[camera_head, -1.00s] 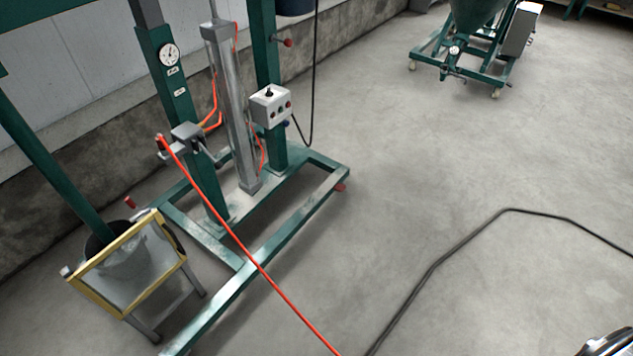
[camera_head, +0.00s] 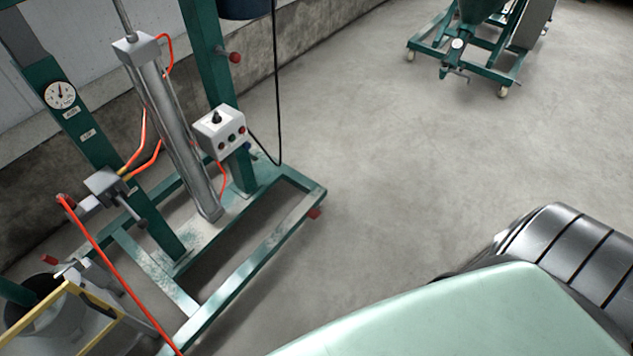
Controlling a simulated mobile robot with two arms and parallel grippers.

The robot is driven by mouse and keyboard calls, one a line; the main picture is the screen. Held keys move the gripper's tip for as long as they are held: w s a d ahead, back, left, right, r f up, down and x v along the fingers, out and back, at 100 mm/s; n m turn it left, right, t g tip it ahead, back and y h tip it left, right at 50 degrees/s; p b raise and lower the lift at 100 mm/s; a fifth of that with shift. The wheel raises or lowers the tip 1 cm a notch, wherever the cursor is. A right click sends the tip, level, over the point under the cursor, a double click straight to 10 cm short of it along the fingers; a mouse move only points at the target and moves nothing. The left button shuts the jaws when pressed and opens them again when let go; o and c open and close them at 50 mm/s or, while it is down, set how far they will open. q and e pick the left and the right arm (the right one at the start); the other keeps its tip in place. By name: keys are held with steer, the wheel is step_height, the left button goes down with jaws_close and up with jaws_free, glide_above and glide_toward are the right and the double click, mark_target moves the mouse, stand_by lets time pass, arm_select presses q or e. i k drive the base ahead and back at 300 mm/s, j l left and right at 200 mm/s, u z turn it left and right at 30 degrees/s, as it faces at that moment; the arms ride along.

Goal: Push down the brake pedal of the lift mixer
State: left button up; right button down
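The lift mixer is a green steel frame (camera_head: 252,252) at the left of the head view, with two uprights and a grey cylinder (camera_head: 170,130) between them. A small red pedal-like piece (camera_head: 314,212) sits low at the right corner of its base. Another red piece (camera_head: 48,260) shows at the lower left, beside the bucket. I cannot tell for certain which is the brake pedal, or whether either is pressed. A pale green and dark ribbed part of my arm fills the lower right. Neither gripper is in view.
A grey control box (camera_head: 220,132) with buttons is on the right upright. A red hose (camera_head: 112,268) runs down in front of the frame. A bucket (camera_head: 45,310) with a yellow-edged guard (camera_head: 105,338) is lower left. Another green wheeled machine (camera_head: 480,55) stands far back. The floor between is clear.

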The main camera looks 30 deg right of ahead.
mark_target(314, 214)
steer(key=i+l, duration=0.15)
steer(key=l, duration=0.2)
steer(key=i+l, duration=0.15)
steer(key=l, duration=0.2)
steer(key=i+l, duration=0.1)
steer(key=l, duration=0.25)
steer(key=i+l, duration=0.15)
steer(key=l, duration=0.25)
